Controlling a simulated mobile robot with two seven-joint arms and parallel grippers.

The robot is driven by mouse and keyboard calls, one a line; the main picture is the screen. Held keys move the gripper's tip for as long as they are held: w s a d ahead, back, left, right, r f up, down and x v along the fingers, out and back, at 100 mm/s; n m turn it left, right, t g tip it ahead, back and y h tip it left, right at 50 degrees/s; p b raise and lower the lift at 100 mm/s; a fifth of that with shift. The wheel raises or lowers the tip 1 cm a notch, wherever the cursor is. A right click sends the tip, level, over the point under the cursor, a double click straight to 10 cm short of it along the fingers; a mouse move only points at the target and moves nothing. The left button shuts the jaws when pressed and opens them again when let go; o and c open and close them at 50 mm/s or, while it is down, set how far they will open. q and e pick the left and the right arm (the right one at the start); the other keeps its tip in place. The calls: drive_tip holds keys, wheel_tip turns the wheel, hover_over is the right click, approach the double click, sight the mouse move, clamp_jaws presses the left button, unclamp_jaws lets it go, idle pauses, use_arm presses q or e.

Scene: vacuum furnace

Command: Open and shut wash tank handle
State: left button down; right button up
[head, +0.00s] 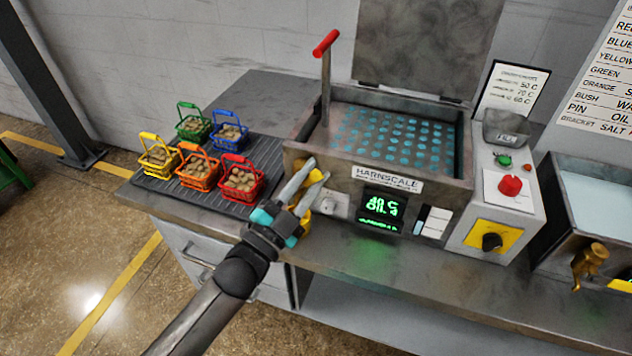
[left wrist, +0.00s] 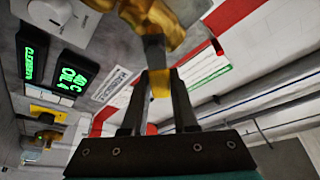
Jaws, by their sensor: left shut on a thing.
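The wash tank (head: 448,190) is a grey metal box with a HARNSCALE label, a lit green display and its lid raised. A brass valve handle (head: 304,200) is at the tank's front left, mostly hidden behind my left gripper (head: 312,170). In the left wrist view the brass valve body (left wrist: 150,18) is at the top, and its handle (left wrist: 160,84) is between the fingers of my left gripper (left wrist: 158,72). The left gripper is shut on this handle. My right gripper is in neither view.
Several colored baskets of brown pieces (head: 240,180) stand on a ribbed mat (head: 262,150) to the left. A red-topped lever (head: 325,80) rises from the tank. A control box (head: 492,215) and a water basin with another brass tap (head: 590,262) are to the right.

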sight(292, 167)
use_arm(q)
drive_tip(key=n, duration=0.1)
drive_tip(key=a+n+t+y, duration=0.1)
drive_tip(key=n, duration=0.1)
drive_tip(key=r+n, duration=0.1)
drive_tip(key=n, duration=0.1)
drive_tip(key=shift+w+a+t, duration=0.2)
drive_tip(key=shift+t, duration=0.2)
drive_tip(key=shift+w+a+r+n+t+y+p, duration=0.15)
drive_tip(key=shift+a+n+t+y, duration=0.2)
drive_tip(key=shift+n+y, duration=0.6)
drive_tip(key=shift+w+a+f+n+t+y+p, duration=0.1)
drive_tip(key=shift+a+n+t+y+p, duration=0.15)
drive_tip(key=shift+n, duration=1.2)
drive_tip(key=shift+w+a+r+n+t+y+p, duration=0.1)
drive_tip(key=shift+a+n+t+y, duration=0.3)
drive_tip(key=shift+n+y, duration=0.55)
drive_tip(key=shift+n+h, duration=0.25)
drive_tip(key=shift+n, duration=0.2)
drive_tip(key=c, duration=0.7)
unclamp_jaws()
drive_tip(key=b+v, duration=0.1)
drive_tip(key=v, duration=1.4)
drive_tip(key=shift+s, duration=0.15)
